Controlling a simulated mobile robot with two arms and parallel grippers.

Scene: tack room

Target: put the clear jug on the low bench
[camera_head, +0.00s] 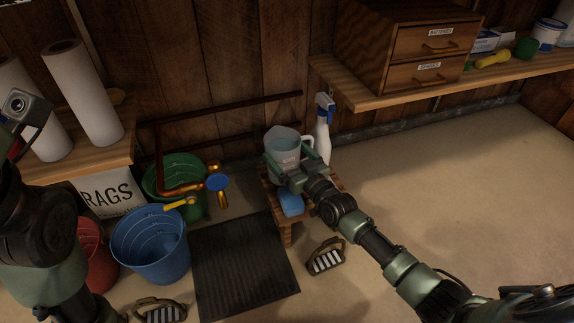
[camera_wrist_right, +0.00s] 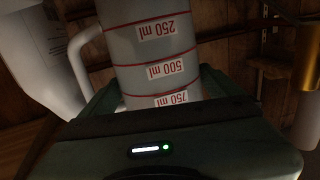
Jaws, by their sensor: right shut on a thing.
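The clear jug (camera_head: 283,141), grey-tinted with a white handle on its right, is at the low wooden bench (camera_head: 286,234), over its back left part. I cannot tell whether its base touches the bench top. My right gripper (camera_head: 284,165) is shut on the jug, a finger on each side. In the right wrist view the jug (camera_wrist_right: 150,45) shows red volume marks and stands between the fingers. My left arm shows at the left edge, but its gripper is out of view.
A white spray bottle (camera_head: 321,135) stands at the bench's back right, close to the jug's handle. A blue sponge (camera_head: 291,203) lies at the bench's front. A green bucket (camera_head: 165,176), blue bucket (camera_head: 151,254), black mat (camera_head: 243,266) and brush (camera_head: 326,257) are nearby. Floor at right is clear.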

